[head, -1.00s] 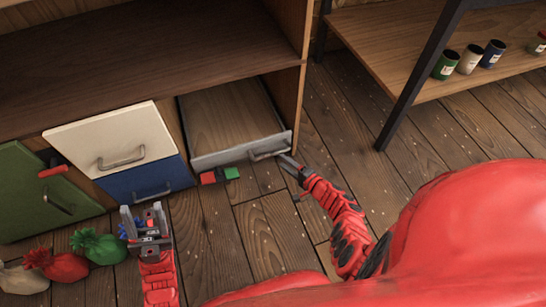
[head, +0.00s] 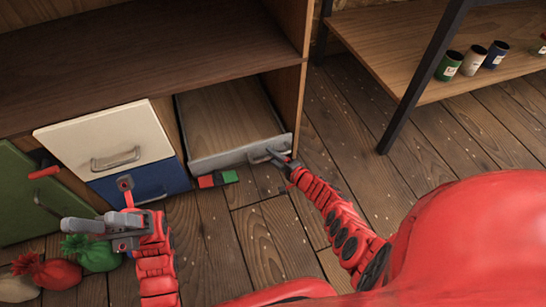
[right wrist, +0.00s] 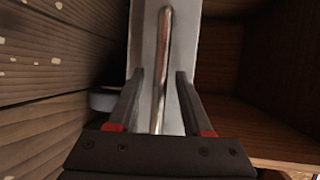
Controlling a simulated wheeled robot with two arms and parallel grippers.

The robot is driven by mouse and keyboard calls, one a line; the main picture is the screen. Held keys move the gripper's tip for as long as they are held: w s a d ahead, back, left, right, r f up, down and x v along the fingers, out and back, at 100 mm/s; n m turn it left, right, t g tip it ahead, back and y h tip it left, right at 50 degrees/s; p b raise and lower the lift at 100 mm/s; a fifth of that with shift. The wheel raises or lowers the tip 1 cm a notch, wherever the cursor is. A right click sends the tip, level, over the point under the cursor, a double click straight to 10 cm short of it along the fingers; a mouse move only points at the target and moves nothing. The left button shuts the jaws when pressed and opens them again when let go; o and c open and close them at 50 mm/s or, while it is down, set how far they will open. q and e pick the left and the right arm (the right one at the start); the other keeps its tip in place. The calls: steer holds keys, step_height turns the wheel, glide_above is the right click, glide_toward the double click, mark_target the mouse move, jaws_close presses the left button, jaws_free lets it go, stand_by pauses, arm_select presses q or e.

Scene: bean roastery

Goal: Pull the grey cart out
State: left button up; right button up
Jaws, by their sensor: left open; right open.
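The grey cart (head: 230,153) is a shallow wood-bottomed box with a grey front, in the lower right bay of the wooden cabinet. Its front is at the bay's mouth. Its bar handle (head: 262,154) is near the front's right end. My right gripper (head: 273,154) is at this handle. In the right wrist view, its open fingers (right wrist: 158,100) stand on either side of the metal bar (right wrist: 163,70), with gaps on both sides. My left gripper (head: 97,206) is open and empty, in front of the blue drawer, away from the cart.
Cream (head: 105,138) and blue (head: 150,182) drawers and a green door (head: 30,205) stand left. A shelf leg (head: 420,85) stands right. Floor in front is mostly clear.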

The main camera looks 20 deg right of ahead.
jaws_close()
stand_by(1.3)
